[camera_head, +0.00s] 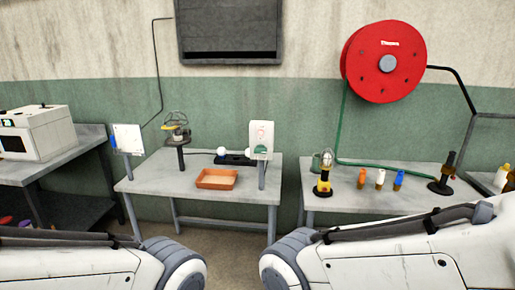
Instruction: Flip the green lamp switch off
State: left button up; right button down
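A white upright panel (261,136) stands on a grey post at the right side of the middle table. It has faint red marks in its upper part and a green switch (261,149) near its lower edge. The switch is too small to tell its position. Another white panel (127,138) with a small blue mark stands on a post at the table's left. My two white arms show along the bottom edge, well in front of the tables. Neither gripper shows.
The middle table (150,182) carries an orange tray (216,179), a caged lamp-like object (176,124) on a stand and a white ball (221,151). The right table holds a yellow-black lantern (323,184) and several small bottles. A red reel (384,62) hangs above.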

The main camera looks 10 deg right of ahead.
aim_at(260, 149)
jog(key=u, duration=0.35)
jog(key=i, duration=1.45)
jog(key=z, duration=0.2)
